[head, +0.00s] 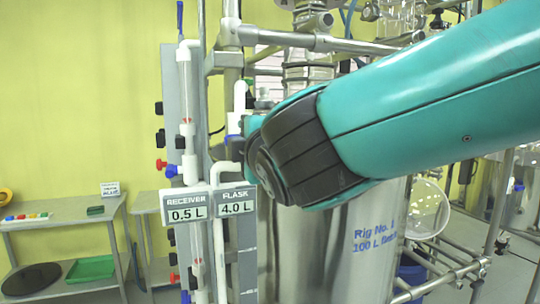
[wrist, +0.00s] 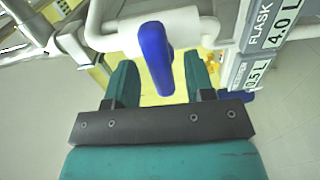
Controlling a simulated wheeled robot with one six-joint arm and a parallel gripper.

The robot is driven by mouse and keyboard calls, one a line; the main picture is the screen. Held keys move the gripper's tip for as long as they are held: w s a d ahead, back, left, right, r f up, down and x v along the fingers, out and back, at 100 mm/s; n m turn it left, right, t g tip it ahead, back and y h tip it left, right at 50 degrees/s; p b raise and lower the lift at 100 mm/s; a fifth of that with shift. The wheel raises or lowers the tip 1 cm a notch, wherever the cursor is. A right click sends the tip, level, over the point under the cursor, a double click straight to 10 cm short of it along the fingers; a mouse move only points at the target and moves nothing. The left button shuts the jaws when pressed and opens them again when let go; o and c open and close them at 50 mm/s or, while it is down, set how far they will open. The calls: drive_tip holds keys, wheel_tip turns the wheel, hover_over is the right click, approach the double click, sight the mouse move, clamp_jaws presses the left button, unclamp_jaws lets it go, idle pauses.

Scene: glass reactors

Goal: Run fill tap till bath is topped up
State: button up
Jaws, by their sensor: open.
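A blue tap lever (wrist: 156,58) on a white pipe fitting (wrist: 185,25) stands between the fingers of my gripper (wrist: 160,75) in the wrist view. The fingers are open, one on each side of the lever, with gaps visible; it is not clamped. In the head view my arm hides the gripper; a small blue part (head: 231,138) shows by white pipework at the arm's left edge. The large steel vessel (head: 335,250), lettered "Rig No." and "100 L", stands behind the arm. Its water level cannot be seen.
Signs read RECEIVER 0.5 L (head: 187,208) and FLASK 4.0 L (head: 235,204). Clear vertical tubes, white pipes and a metal frame (head: 203,80) crowd the arm's left. A grey bench (head: 70,219) stands at far left. A round clear disc (head: 427,208) is at right.

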drive_tip(key=b+v, duration=0.5)
drive_tip(key=v, duration=1.1)
